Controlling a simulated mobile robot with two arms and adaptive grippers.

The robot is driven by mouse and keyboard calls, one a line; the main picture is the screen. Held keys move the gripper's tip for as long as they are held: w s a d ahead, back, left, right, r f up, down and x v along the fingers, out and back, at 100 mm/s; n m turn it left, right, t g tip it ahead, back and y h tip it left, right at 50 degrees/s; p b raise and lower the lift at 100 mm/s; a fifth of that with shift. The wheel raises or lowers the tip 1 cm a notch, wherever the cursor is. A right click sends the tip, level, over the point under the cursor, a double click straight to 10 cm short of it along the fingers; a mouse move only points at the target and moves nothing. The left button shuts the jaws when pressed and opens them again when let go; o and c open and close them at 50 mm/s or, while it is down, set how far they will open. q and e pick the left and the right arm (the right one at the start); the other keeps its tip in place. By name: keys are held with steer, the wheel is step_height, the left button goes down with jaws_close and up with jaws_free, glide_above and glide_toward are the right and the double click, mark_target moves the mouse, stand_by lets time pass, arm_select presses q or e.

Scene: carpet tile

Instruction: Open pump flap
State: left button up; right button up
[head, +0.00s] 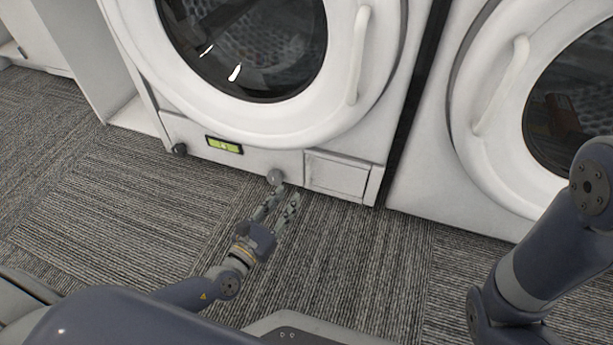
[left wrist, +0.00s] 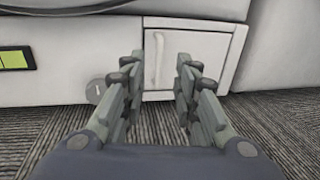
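The pump flap (head: 338,176) is a small white rectangular panel at the lower right of the left washing machine's front, and it looks closed. In the left wrist view the flap (left wrist: 187,60) shows a vertical ridge near its left side. My left gripper (head: 285,190) is in front of the machine, low over the carpet, just left of the flap in the head view. In the left wrist view its fingers (left wrist: 159,70) are apart with nothing between them, pointing at the flap's left part. My right gripper is out of view; only my right arm shows.
The left washing machine (head: 145,75) has a round door with a handle, a green display (head: 224,145) and a round grey knob (head: 275,177) beside the flap. A second washing machine (head: 440,190) stands to the right. Striped carpet (head: 130,240) in front is clear.

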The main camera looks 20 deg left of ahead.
mark_target(307, 173)
arm_select(q)
steer(key=b+x, duration=0.2)
steer(key=x, duration=0.7)
jaws_close()
